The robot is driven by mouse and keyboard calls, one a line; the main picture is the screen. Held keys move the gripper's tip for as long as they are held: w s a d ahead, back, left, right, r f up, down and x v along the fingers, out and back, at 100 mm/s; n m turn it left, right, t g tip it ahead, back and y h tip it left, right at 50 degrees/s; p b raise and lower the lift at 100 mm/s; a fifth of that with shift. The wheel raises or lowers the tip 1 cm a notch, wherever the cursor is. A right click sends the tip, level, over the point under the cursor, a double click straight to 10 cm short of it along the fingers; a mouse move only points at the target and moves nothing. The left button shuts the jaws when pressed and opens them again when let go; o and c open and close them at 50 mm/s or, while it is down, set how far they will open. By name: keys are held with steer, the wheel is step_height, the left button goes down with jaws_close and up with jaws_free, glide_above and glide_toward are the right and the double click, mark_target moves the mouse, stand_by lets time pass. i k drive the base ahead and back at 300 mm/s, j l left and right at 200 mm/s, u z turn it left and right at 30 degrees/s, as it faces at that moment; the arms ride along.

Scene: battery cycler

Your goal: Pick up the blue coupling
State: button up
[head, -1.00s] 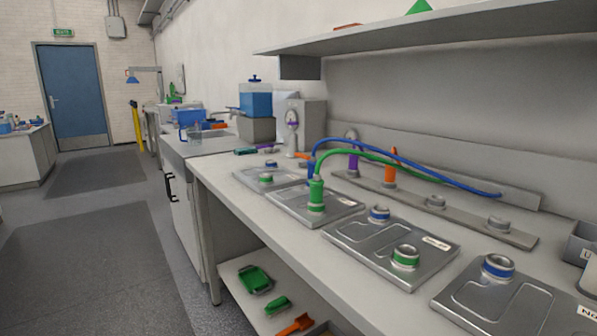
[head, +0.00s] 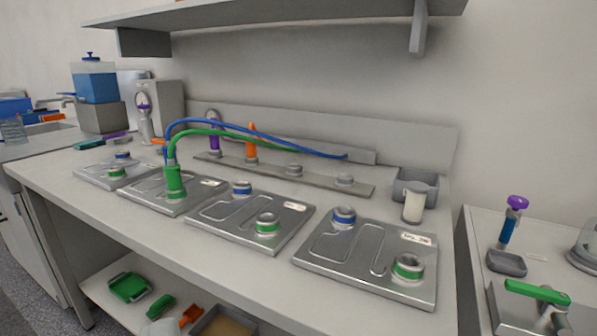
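A blue hose (head: 232,127) arches from the second plate from the left to the rail at the back of the bench. Its left end drops behind the upright green coupling (head: 175,182), which has a green hose (head: 230,137) on top. Any blue coupling at that end is mostly hidden behind the green one, so I cannot make out its shape. Blue-ringed ports show on the third plate (head: 242,188) and on the nearest plate (head: 343,216). My gripper is not in view.
A shelf (head: 270,14) with a bracket (head: 419,25) overhangs the bench. Purple (head: 214,138) and orange (head: 252,142) upright pieces stand on the back rail (head: 325,180). A grey bin (head: 416,184) and white cup (head: 413,205) stand right. Green items (head: 129,287) lie on the lower shelf.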

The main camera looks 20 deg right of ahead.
mark_target(164, 148)
steer(key=i+j+z, duration=0.25)
steer(key=i+j, duration=0.3)
steer(key=i, duration=0.25)
steer(key=i+j+z, duration=0.25)
steer(key=i+j, duration=0.5)
